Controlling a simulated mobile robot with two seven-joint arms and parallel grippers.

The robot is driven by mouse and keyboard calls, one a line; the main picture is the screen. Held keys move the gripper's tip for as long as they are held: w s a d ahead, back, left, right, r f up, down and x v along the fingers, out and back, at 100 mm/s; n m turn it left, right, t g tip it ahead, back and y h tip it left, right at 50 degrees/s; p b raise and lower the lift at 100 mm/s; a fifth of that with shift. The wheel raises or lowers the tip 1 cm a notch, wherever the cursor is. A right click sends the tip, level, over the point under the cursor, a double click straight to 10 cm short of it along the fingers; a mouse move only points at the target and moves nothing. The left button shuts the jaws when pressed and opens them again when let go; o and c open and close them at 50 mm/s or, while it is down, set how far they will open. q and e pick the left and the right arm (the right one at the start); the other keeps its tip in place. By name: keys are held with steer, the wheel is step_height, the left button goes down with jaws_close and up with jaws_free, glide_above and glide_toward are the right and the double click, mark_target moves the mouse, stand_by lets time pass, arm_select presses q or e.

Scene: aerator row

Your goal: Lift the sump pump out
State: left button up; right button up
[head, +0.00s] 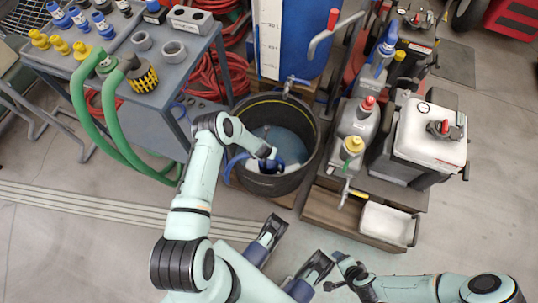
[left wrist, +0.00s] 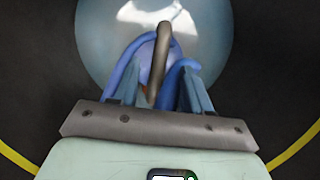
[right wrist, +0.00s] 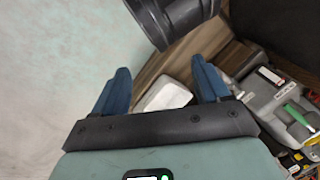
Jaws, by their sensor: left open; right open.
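A black tub (head: 312,135) with a yellow line inside holds water. The sump pump (left wrist: 157,65) is down in the tub, mostly hidden by my left gripper; its blue body and a grey-brown handle loop show in the left wrist view. A blue hose (head: 232,165) runs over the tub's left rim. My left gripper (head: 272,156) reaches into the tub. In the left wrist view it is open, with the handle loop (left wrist: 163,45) between its fingers; contact cannot be told. My right gripper (head: 340,272) is open and empty at the front, outside the tub.
A blue barrel (head: 300,60) stands behind the tub. A wooden pallet (head: 335,212) with jugs, a white-topped container (head: 430,135) and a white tray (head: 385,223) lies to the right. A grey cart (head: 165,95) with green hoses stands left. Floor at front left is clear.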

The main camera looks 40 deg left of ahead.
mark_target(271, 162)
arm_select(q)
steer(key=b+x, duration=0.2)
steer(key=x, duration=0.2)
steer(key=shift+w+a+f, duration=0.1)
steer(key=shift+w+f, duration=0.05)
steer(key=shift+f, duration=0.2)
arm_select(e)
steer(key=shift+t+h, duration=0.3)
steer(key=w+d+f, duration=0.2)
steer(key=f, duration=0.1)
steer(key=shift+w+f, duration=0.1)
steer(key=shift+w, duration=0.1)
arm_select(q)
jaws_close()
steer(key=shift+w+r, duration=0.1)
steer(key=shift+r, duration=0.1)
arm_select(e)
steer(key=shift+a, duration=0.1)
